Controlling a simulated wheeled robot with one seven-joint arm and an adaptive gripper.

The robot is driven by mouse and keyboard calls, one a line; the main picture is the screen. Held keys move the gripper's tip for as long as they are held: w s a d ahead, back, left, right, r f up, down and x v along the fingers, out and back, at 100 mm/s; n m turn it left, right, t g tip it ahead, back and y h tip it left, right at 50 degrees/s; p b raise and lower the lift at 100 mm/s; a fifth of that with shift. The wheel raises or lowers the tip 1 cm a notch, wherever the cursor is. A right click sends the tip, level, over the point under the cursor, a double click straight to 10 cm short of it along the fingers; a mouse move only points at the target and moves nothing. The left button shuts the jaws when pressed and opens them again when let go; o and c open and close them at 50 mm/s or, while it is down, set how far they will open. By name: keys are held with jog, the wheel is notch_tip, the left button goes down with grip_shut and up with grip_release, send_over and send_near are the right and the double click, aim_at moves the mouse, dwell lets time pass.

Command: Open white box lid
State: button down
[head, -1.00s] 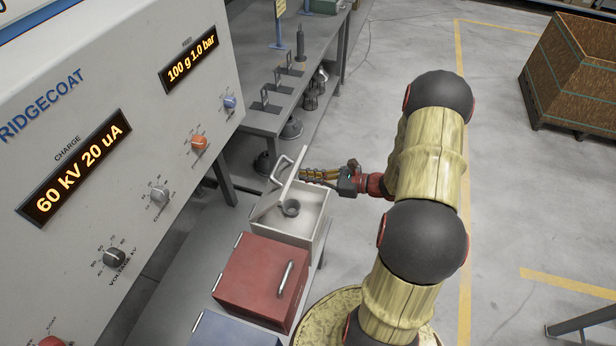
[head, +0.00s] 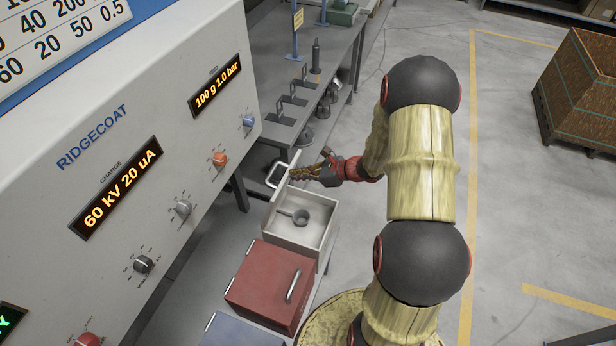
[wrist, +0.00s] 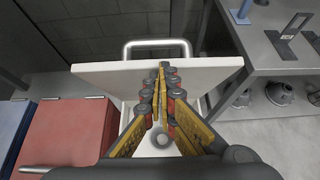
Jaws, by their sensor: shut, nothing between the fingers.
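The white box (head: 325,240) stands beyond the red box, with its lid (head: 284,176) raised to about upright on its left side. The lid's handle (head: 272,178) sticks out on the lid's far side, toward the machine. A grey cup with a handle (head: 301,217) lies inside the open box. My gripper (head: 294,172) is shut and empty, its fingertips at the inner side of the lid; whether they touch it is unclear. In the wrist view, my shut fingers (wrist: 161,68) point at the white lid (wrist: 100,70), and the lid handle (wrist: 158,44) shows beyond it.
A red box (head: 262,283) with a bar handle and a blue box (head: 240,332) stand nearer along the same bench. The grey control machine (head: 150,160) rises at left. Floor to the right is open, with a wooden crate (head: 585,85).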

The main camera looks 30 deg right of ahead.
aim_at(287, 173)
jog(key=w+a, duration=0.1)
jog(key=w+a+r+g, duration=0.1)
jog(key=shift+w+a+r+h+p, duration=0.15)
jog(key=shift+w+a+h+p, duration=0.05)
jog(key=shift+w+h+p, duration=0.2)
jog(key=shift+w+a+r, duration=0.2)
jog(key=shift+w+a, duration=0.25)
jog(key=shift+w, duration=0.2)
jog(key=shift+d, duration=0.1)
